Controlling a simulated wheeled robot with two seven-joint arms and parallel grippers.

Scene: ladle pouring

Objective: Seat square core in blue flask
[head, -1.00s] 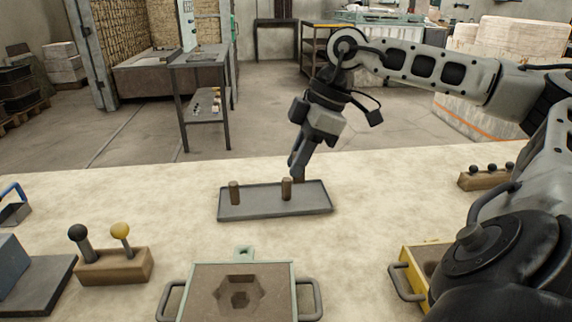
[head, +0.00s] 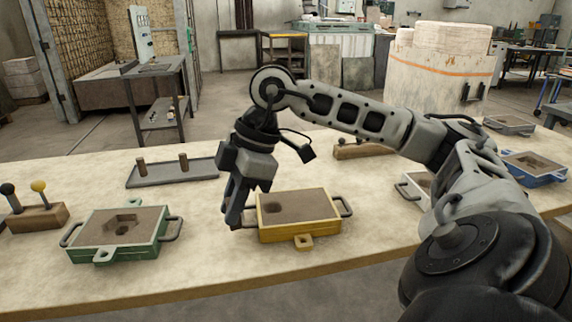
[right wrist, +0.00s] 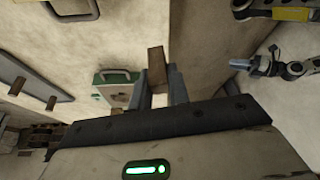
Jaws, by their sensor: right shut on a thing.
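The blue flask (head: 538,164) stands at the far right of the table in the head view, with its sand top partly visible beyond my right arm. My right gripper (head: 236,218) points down just left of the yellow flask. In the right wrist view, its fingers (right wrist: 160,88) are shut on a brown square-sided core (right wrist: 156,66), which sticks out past the fingertips. The fingers mostly hide this core in the head view. Two other brown cores (head: 141,166) (head: 183,162) stand upright on the grey tray (head: 150,180).
The yellow flask (head: 322,228) and green flask (head: 153,248) stand near the front edge. A pale flask (head: 409,190) is partly behind my right arm; a grey flask (head: 509,124) is at the back right. A knobbed wooden block (head: 50,215) is at left.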

